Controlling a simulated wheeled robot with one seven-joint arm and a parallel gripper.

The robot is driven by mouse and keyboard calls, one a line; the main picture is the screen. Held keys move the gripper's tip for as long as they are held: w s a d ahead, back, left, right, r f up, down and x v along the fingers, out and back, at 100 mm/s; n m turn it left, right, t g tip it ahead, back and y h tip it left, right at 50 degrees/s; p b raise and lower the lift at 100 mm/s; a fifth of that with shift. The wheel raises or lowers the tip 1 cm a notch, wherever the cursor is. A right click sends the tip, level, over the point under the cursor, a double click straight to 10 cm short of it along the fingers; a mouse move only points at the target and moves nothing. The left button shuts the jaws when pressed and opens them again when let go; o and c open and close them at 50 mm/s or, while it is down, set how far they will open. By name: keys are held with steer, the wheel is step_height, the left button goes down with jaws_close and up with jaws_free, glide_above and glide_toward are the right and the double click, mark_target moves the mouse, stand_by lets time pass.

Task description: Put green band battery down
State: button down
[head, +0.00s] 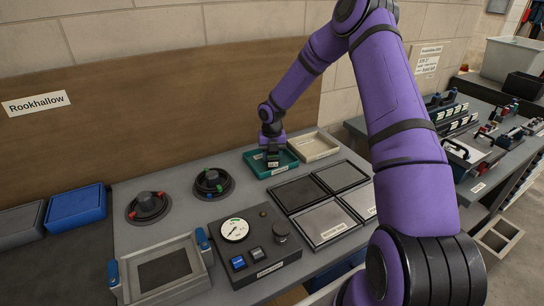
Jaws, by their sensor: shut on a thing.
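My gripper (272,152) points down over the green tray (289,167) at the back of the bench. It is shut on a small dark block (273,161), which I take to be the green band battery. The block is upright and low inside the tray's outline. Its green band cannot be made out at this size. I cannot tell whether the block touches the tray floor.
A beige tray (318,148) stands right of the green one. Dark and light square pads (326,222) lie in front. A gauge box (252,246), two round black fixtures (212,183) and a clamp frame (164,272) fill the left. Blue bin (76,209) stands far left.

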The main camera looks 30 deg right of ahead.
steer(key=shift+f, duration=0.2)
steer(key=shift+f, duration=0.15)
steer(key=c, duration=0.5)
jaws_free()
